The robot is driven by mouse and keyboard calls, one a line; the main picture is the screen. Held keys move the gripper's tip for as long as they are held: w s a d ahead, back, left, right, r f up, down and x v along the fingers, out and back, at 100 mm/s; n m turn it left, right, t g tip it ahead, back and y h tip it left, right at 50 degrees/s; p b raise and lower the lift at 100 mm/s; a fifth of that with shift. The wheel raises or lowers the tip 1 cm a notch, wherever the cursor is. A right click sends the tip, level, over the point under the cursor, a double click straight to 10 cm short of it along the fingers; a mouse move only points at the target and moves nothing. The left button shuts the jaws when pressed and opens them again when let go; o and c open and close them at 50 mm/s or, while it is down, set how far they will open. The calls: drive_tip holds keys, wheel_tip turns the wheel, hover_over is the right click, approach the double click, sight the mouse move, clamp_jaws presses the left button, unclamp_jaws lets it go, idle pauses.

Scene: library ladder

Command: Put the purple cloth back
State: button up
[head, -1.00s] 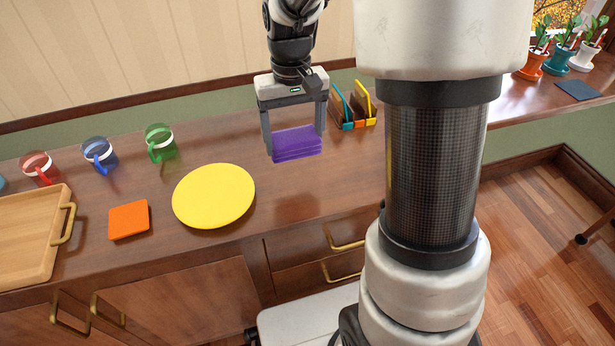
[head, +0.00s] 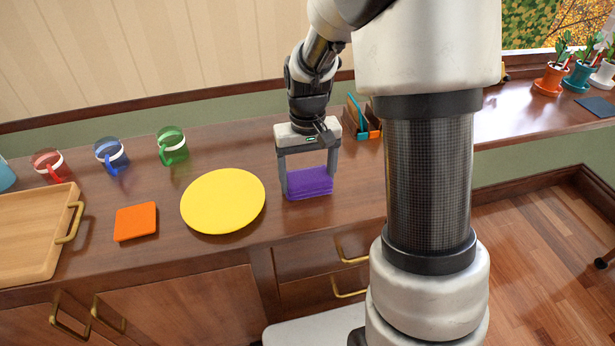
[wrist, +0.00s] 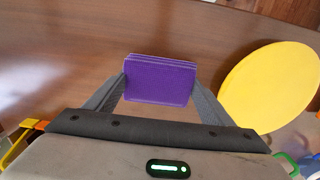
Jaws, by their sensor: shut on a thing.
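The purple cloth (head: 309,183) is a folded, layered rectangle between the two fingers of my gripper (head: 309,182). The gripper is shut on it, one finger at each side edge. The cloth is low over the wooden counter, to the right of the yellow round mat; I cannot tell whether it touches the wood. In the wrist view the cloth (wrist: 160,80) lies flat between the fingertips (wrist: 160,84), with its layered edge facing away from the gripper body.
A yellow round mat (head: 223,201) and an orange square (head: 136,222) lie to the left. A wooden tray (head: 28,245) is at the far left. Red, blue and green mugs (head: 172,146) stand behind. An organizer (head: 366,128) is behind the gripper, partly hidden. Potted plants (head: 550,80) stand far right.

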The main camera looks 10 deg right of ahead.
drive_tip(key=shift+f, duration=0.2)
drive_tip(key=o, duration=1)
drive_tip(key=shift+c, duration=0.2)
drive_tip(key=shift+r, duration=0.1)
